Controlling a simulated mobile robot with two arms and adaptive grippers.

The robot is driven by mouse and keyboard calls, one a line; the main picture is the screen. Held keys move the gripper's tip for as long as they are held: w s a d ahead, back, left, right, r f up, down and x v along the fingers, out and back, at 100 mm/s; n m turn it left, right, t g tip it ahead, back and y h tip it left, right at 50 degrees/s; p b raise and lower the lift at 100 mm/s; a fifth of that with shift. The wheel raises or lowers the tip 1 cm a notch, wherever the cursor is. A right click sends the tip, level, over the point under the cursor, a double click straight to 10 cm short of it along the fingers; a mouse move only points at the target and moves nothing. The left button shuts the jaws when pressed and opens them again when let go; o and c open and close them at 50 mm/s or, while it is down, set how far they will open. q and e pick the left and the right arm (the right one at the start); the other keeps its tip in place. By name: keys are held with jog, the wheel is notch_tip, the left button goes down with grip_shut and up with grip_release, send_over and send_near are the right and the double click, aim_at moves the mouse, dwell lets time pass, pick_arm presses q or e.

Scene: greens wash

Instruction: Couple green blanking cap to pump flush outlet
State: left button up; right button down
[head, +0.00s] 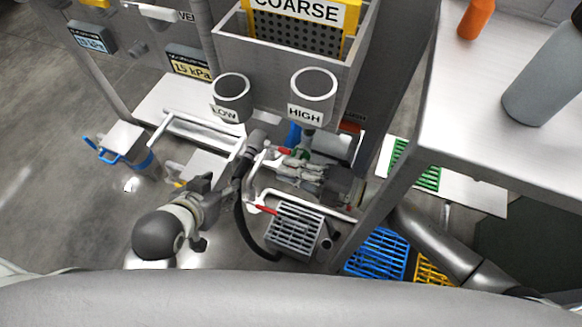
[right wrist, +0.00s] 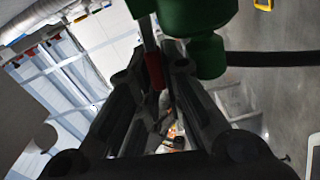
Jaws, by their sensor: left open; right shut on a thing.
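A green part (head: 304,154), which looks like the green blanking cap, sits below the HIGH cup in the head view. It fills the top of the right wrist view (right wrist: 195,18). A red lever (right wrist: 153,70) sits beside it, between the fingers of my right gripper (right wrist: 162,55). My right gripper (head: 292,168) is shut on this lever, close against the green part. My left gripper (head: 232,184) is open beside a dark hose coupling (head: 256,143). Its fingertips are hard to make out against the hose. I cannot tell how the green part joins the pump outlet.
A black hose (head: 245,230) curves down to a grey grated box (head: 294,230). White pipes (head: 200,130) run on the left. A grey table (head: 470,115) with bottles stands at right. Blue (head: 378,252) and green (head: 428,176) grates lie low at right. LOW and HIGH cups hang overhead.

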jog(key=shift+f, duration=0.1)
jog(key=c, duration=1.5)
grip_release()
jog(key=shift+c, duration=0.2)
jog(key=shift+s, duration=0.1)
jog(key=shift+f, duration=0.1)
jog(key=shift+d, duration=0.1)
